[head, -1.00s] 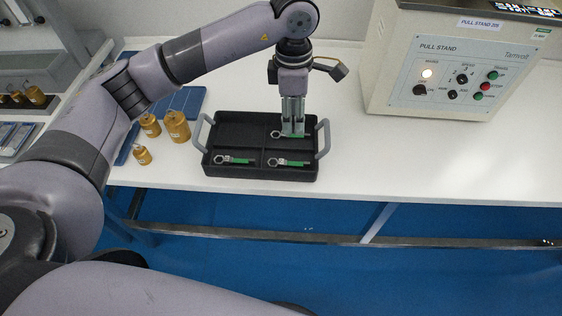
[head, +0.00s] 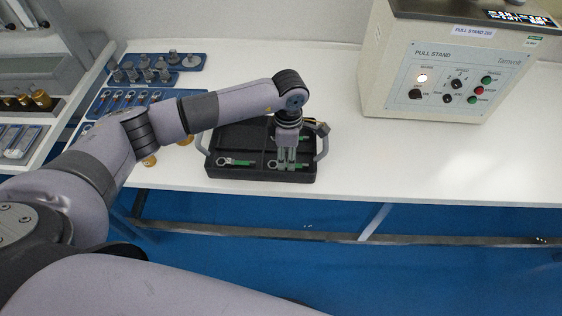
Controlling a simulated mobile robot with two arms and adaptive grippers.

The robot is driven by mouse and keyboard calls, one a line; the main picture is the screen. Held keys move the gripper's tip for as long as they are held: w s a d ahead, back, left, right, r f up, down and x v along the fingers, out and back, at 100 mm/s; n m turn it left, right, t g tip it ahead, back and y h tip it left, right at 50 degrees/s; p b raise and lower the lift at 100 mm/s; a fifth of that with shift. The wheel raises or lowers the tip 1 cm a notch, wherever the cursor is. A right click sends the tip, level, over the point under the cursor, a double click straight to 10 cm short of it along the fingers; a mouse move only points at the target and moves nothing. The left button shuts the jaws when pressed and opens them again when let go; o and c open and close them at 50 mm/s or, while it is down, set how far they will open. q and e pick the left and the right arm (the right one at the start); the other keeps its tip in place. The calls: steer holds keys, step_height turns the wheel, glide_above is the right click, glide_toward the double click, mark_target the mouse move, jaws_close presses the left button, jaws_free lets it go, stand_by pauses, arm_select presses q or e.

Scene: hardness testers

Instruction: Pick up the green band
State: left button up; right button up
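A black tray (head: 262,177) with grey side handles stands on the white table and is split into compartments. A ring-ended piece with a green band (head: 241,163) lies in its front left compartment. Another piece with a green band (head: 291,165) lies in the front right compartment, partly covered by my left gripper (head: 287,157). That gripper points down with its fingertips at or just above this piece. I cannot tell contact or whether the fingers are closed on it. My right gripper is out of view.
A grey pull stand (head: 432,75) with buttons stands at the back right. Blue racks (head: 155,76) with metal parts are at the back left. Brass weights (head: 150,161) are left of the tray, partly behind my arm. The table right of the tray is clear.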

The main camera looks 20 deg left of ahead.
mark_target(286, 164)
arm_select(q)
steer(key=shift+f, duration=1.65)
jaws_close()
